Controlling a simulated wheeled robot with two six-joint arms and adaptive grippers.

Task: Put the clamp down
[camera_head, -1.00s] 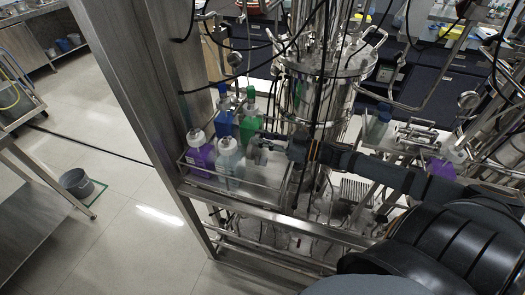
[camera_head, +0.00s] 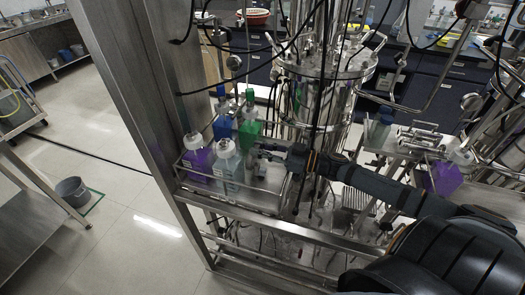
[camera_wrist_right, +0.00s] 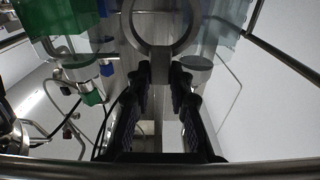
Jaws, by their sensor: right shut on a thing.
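My right gripper (camera_head: 268,151) reaches in from the right, at the right end of the wire-railed steel tray (camera_head: 245,200). In the right wrist view its two black fingers (camera_wrist_right: 161,80) are shut on the clamp (camera_wrist_right: 134,22), a silver metal ring piece. The ring stands out beyond the fingertips. In the head view the clamp (camera_head: 261,167) is a small grey shape under the fingertips, too small to tell whether it touches the tray. My left gripper is not in view.
Bottles crowd the tray's left part: purple (camera_head: 198,162), clear (camera_head: 229,168), blue (camera_head: 223,127) and green (camera_head: 250,131). A steel vessel (camera_head: 318,95) with hanging cables stands behind my right arm. A steel post (camera_head: 130,90) rises at the left.

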